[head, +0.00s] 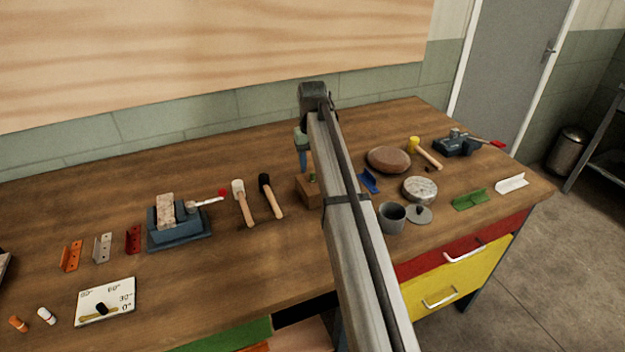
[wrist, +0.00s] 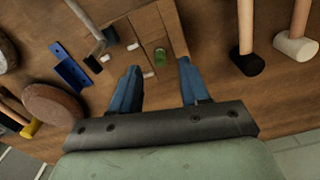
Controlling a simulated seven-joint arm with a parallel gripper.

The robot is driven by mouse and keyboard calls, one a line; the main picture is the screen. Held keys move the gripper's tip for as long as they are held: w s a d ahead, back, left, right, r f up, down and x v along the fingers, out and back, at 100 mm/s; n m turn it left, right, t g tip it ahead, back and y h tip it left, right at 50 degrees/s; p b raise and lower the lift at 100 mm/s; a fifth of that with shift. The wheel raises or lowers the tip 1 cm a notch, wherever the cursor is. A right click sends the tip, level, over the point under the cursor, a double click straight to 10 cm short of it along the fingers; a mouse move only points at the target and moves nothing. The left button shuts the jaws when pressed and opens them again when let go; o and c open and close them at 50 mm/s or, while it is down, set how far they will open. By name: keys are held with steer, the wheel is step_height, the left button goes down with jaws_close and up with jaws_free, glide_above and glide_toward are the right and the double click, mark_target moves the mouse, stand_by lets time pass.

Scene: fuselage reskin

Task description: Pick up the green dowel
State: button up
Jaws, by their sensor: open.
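The green dowel (wrist: 160,57) shows in the wrist view as a short green cylinder at a wooden block (wrist: 150,22), seen nearly end-on. In the head view a bit of the dowel (head: 312,177) shows above the block (head: 308,192), partly hidden by my arm. My gripper (wrist: 160,68) is open and empty, its two blue fingers apart with the dowel showing between their tips. In the head view my gripper (head: 303,158) hangs over the block, pointing down. I cannot tell the exact height of the fingertips above the dowel.
A black-headed mallet (head: 271,195) and a white-headed mallet (head: 243,203) lie left of the block. A blue bracket (head: 369,181), a grey cup (head: 391,217) and a brown round pad (head: 388,159) lie right. A blue vise (head: 180,228) stands further left.

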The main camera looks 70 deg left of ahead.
mark_target(312, 173)
step_height(312, 173, down, 3)
steer(key=shift+d+f, duration=0.1)
steer(key=shift+f, duration=0.1)
jaws_close()
stand_by(0.4)
